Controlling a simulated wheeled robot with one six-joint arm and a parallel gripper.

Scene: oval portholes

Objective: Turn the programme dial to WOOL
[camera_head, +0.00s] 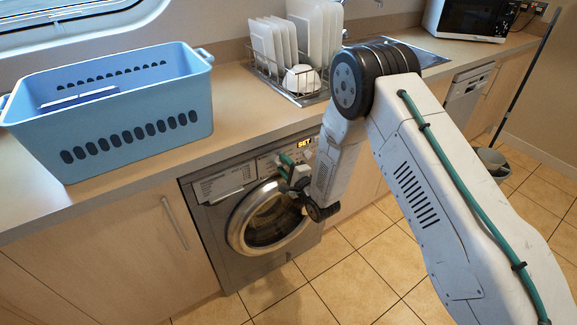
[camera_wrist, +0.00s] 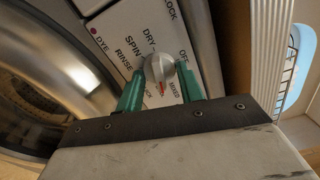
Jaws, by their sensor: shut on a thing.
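The programme dial (camera_wrist: 157,68) is a small grey knob with a red pointer mark, on the washing machine's pale panel. In the wrist view its red mark points down towards my gripper, near MIXED and a small label too obscured to read. DYE, RINSE, SPIN, DRY and OFF show around it; I cannot make out WOOL. My gripper (camera_wrist: 160,82) has its green fingers shut on the dial, one on each side. In the head view my gripper (camera_head: 287,168) is at the panel of the washing machine (camera_head: 222,215) and hides the dial. The display (camera_head: 304,142) reads SET.
The round door (camera_head: 268,215) is just below the panel. A blue basket (camera_head: 110,115) stands on the worktop above left. A dish rack (camera_head: 290,75) with plates and a microwave (camera_head: 470,18) are further back. The tiled floor in front is clear.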

